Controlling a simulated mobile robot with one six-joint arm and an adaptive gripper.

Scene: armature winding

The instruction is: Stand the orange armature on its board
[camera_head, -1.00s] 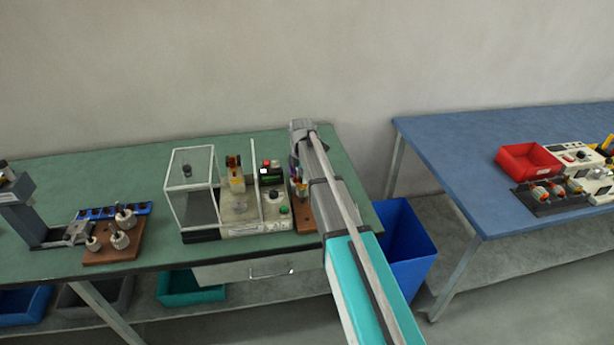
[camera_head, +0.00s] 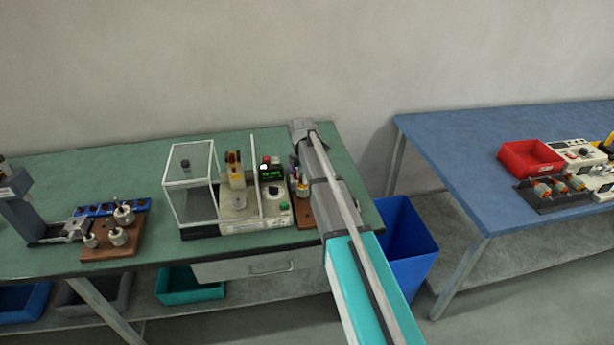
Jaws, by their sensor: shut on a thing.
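The brown wooden board (camera_head: 304,217) lies at the right end of the green bench, partly hidden behind my arm. The orange armature (camera_head: 302,187) shows as a small orange and pale piece over this board, close beside my arm. My gripper (camera_head: 296,170) is below the wrist at the far end of my arm, mostly hidden by it. It is shut on the armature. I cannot tell whether the armature's foot touches the board.
A winding machine (camera_head: 240,208) with a clear guard box (camera_head: 190,170) stands just left of the board. Another brown board (camera_head: 108,250) holds metal parts at the left. A blue bin (camera_head: 405,250) stands between the green bench and a blue table (camera_head: 450,150).

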